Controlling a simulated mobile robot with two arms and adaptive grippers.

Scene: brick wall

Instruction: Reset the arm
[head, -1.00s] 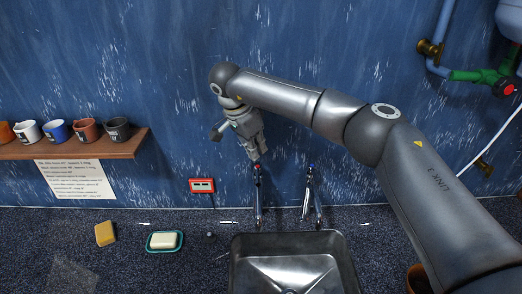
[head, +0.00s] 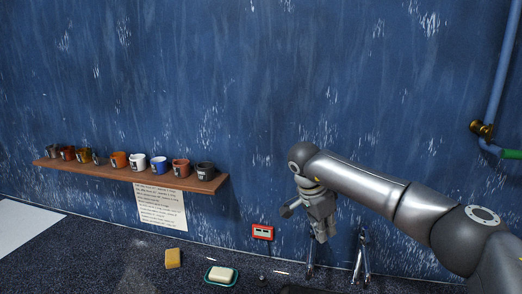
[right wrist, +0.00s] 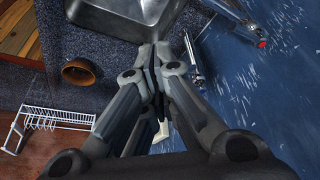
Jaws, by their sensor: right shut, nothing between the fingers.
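My right arm (head: 385,190) reaches in from the right in the head view, in front of the blue wall. My right gripper (head: 322,238) hangs downward at its end, near the two metal taps. In the right wrist view the right gripper (right wrist: 158,92) shows its fingers together with nothing between them. The sink (right wrist: 128,22) lies beyond the fingers in that view. My left gripper is in neither view.
A wooden shelf (head: 110,172) holds several mugs. A sponge (head: 173,258) and a soap dish (head: 207,281) lie on the counter. Taps (head: 361,255) stand by the wall near the gripper. A brown pot (right wrist: 80,72) and a white dish rack (right wrist: 50,118) show in the wrist view.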

